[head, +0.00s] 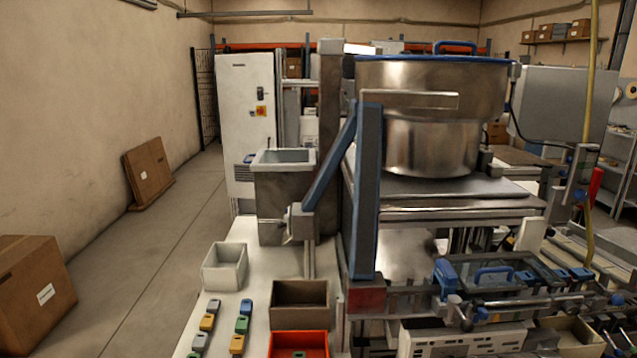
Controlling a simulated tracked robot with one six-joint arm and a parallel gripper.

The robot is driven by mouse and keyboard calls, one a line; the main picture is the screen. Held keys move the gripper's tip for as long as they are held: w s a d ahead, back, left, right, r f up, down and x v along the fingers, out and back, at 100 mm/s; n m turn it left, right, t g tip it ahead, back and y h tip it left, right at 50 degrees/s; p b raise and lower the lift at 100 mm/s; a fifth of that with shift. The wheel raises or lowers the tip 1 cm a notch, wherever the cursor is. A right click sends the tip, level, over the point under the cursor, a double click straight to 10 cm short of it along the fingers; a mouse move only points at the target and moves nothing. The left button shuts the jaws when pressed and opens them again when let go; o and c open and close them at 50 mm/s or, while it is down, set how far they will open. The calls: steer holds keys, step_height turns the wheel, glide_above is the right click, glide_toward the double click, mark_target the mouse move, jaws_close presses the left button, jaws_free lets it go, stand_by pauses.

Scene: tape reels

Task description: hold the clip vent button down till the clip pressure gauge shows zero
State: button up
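I cannot make out the clip vent button or the clip pressure gauge in the head view. A machine with a large steel drum (432,115) stands right of centre. Its front at lower right carries blue fittings (445,275), a clear panel with a blue handle (493,273) and small knobs, too small to tell apart. Blue bars (366,190) and a grey post stand before its left side and hide part of it. I see no gripper fingers.
A white table (235,300) holds a white bin (225,267), a brown bin (300,303), an orange-red bin (298,343) and several small coloured blocks (241,325). Cardboard boxes (32,295) stand at left. The floor (150,260) between wall and table is clear.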

jaws_close()
stand_by(0.4)
stand_by(0.4)
